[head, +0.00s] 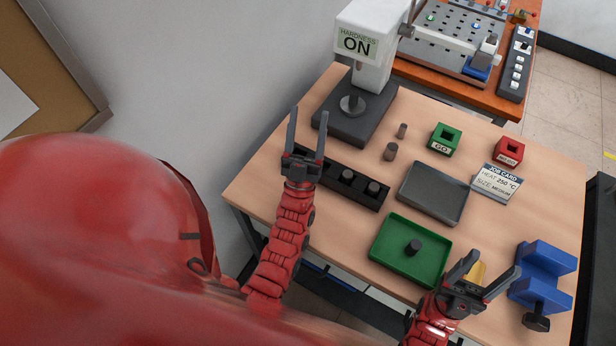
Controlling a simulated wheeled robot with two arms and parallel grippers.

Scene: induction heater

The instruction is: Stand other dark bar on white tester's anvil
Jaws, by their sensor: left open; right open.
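The white hardness tester (366,47) reads "HARDNESS ON" and stands on a dark base at the table's back left. Its round anvil (350,108) is on that base; I cannot tell whether the short upright piece above it is a bar or part of the tester. My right gripper (494,263) is open near the front right.
The black rack (327,168) holds short dark cylinders. A grey tray (433,192), green GO box (445,139), red box (508,151) and job card (497,182) are on the table. A blue vise-like block (543,272) and a partly hidden yellow object (477,273) are near my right gripper.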

